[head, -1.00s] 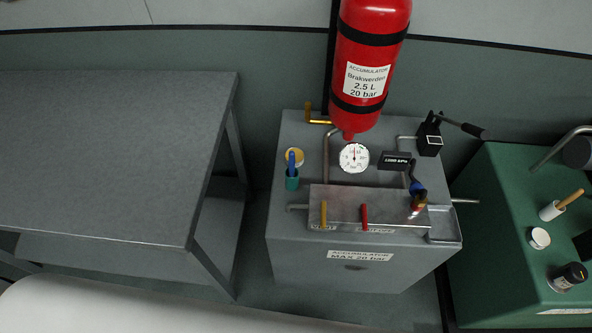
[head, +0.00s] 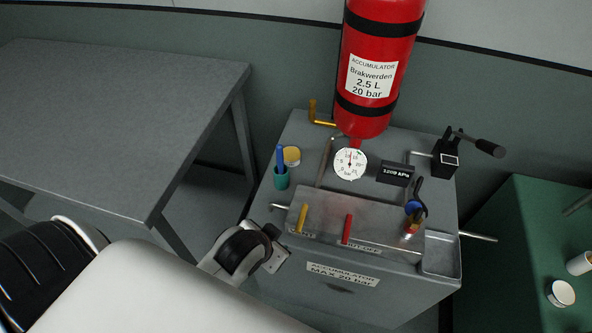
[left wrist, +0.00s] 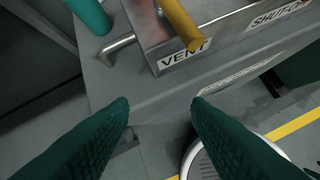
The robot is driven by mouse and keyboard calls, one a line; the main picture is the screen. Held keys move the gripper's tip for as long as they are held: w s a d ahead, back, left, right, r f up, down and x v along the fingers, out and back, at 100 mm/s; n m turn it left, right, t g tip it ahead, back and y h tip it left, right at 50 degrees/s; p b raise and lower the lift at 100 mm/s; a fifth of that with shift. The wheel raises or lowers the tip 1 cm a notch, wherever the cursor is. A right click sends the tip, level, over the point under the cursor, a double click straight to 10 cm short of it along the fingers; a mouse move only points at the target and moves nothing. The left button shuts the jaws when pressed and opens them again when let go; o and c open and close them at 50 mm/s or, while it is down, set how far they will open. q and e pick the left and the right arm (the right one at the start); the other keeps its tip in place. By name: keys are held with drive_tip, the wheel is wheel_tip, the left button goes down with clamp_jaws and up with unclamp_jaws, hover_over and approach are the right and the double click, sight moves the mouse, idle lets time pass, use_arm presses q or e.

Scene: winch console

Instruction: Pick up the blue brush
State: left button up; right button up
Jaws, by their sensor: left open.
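The blue brush (head: 280,157) stands upright in a teal cup (head: 281,179) on the left part of the grey accumulator console, in the head view. Only its blue handle shows; its lower end is hidden in the cup. My left gripper (head: 270,248) is at the console's front left edge, in front of and below the cup. In the left wrist view the two green fingers of my left gripper (left wrist: 160,112) are apart with nothing between them. The teal cup (left wrist: 90,14) shows at the top left there, beyond the fingertips; the brush itself is not clear in that view.
The console has a yellow lever (head: 302,218), a red lever (head: 347,229), a gauge (head: 350,164) and a bent side rod (left wrist: 117,46) near the cup. A bare grey table (head: 120,110) is at left.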

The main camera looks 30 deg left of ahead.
use_arm(q)
drive_tip(key=w+d+r+m+t+h, duration=0.1)
drive_tip(key=w+d+r+m+t, duration=0.2)
drive_tip(key=w+r+t, duration=0.5)
drive_tip(key=w+d+r+m+t+h, duration=0.2)
drive_tip(key=w+r+m+t, duration=0.2)
drive_tip(key=w+r, duration=0.65)
drive_tip(key=d+r+m+g+h, duration=0.8)
drive_tip(key=d+m+h, duration=0.4)
drive_tip(key=m+h, duration=0.6)
drive_tip(key=m+g+y, duration=1)
drive_tip(key=m+y, duration=0.1)
drive_tip(key=y, duration=0.9)
hover_over(280, 146)
wheel_tip(280, 146, down, 11)
drive_tip(key=shift+n, duration=0.3)
wheel_tip(280, 146, down, 6)
drive_tip(key=shift+r+p, duration=0.25)
drive_tip(key=shift+p, duration=0.2)
drive_tip(key=shift+w+a+f+p, duration=0.1)
drive_tip(key=shift+f+p, duration=0.25)
drive_tip(key=shift+f, duration=1.2)
drive_tip(key=shift+w+a+f+p, duration=0.1)
drive_tip(key=shift+f+p, duration=0.25)
drive_tip(key=shift+f, duration=1.15)
use_arm(e)
drive_tip(key=shift+d+r, duration=0.6)
drive_tip(key=shift+r, duration=0.35)
